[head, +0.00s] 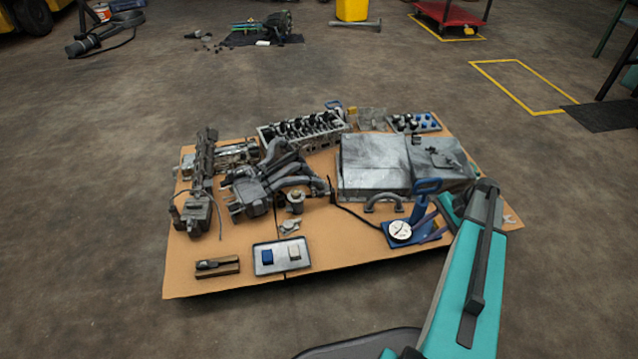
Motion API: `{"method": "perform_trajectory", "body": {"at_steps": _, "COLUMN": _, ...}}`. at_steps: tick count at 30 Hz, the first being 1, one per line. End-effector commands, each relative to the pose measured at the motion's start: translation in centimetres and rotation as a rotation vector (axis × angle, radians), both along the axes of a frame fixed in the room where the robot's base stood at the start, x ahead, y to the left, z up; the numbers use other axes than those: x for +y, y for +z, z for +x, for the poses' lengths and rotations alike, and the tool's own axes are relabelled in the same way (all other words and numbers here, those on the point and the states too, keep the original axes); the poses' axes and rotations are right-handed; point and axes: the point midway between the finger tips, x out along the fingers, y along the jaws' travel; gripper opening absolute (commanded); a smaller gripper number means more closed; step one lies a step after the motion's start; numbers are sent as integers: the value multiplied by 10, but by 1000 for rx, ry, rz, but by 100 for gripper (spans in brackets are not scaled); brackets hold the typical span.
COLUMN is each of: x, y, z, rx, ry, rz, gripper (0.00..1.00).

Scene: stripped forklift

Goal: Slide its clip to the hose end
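A short curved grey piece that looks like a hose (383,198) lies on the cardboard in front of the metal tank. A thin black line (355,213), perhaps a cable or thin hose, curves from the middle of the cardboard towards the round white gauge (400,231). I cannot make out a clip on either; it is too small or hidden. My teal arm rises at the lower right and covers the cardboard's right part. My gripper does not show; it may be hidden behind the arm.
The cardboard sheet (190,275) on the floor holds an engine head (303,132), grey pipes (290,172), a metal tank (375,163), a blue-handled tool (427,187) and a small tray (281,257). Open floor surrounds it. A red cart (447,12) stands far back.

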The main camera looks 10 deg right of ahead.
Motion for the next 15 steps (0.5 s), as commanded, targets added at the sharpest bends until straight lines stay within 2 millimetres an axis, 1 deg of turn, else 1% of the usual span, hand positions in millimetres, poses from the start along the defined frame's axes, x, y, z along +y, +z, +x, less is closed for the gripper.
{"method": "perform_trajectory", "body": {"at_steps": 1, "x": -36, "y": 18, "z": 4, "rx": 17, "ry": -61, "rz": -22, "gripper": 31}}
{"method": "perform_trajectory", "body": {"at_steps": 2, "x": -53, "y": 26, "z": 4, "rx": 30, "ry": -98, "rz": -32, "gripper": 31}}
{"method": "perform_trajectory", "body": {"at_steps": 3, "x": -75, "y": 35, "z": 3, "rx": 50, "ry": -147, "rz": -46, "gripper": 31}}
{"method": "perform_trajectory", "body": {"at_steps": 5, "x": -106, "y": 48, "z": 1, "rx": 81, "ry": -223, "rz": -64, "gripper": 31}}
{"method": "perform_trajectory", "body": {"at_steps": 6, "x": -126, "y": 55, "z": -1, "rx": 105, "ry": -274, "rz": -76, "gripper": 31}}
{"method": "perform_trajectory", "body": {"at_steps": 8, "x": -154, "y": 67, "z": -3, "rx": 144, "ry": -355, "rz": -91, "gripper": 31}}
{"method": "perform_trajectory", "body": {"at_steps": 9, "x": -171, "y": 73, "z": -5, "rx": 172, "ry": -409, "rz": -100, "gripper": 31}}
{"method": "perform_trajectory", "body": {"at_steps": 12, "x": -200, "y": 82, "z": -8, "rx": 239, "ry": -530, "rz": -113, "gripper": 31}}
{"method": "perform_trajectory", "body": {"at_steps": 15, "x": -213, "y": 84, "z": -10, "rx": 292, "ry": -621, "rz": -117, "gripper": 31}}
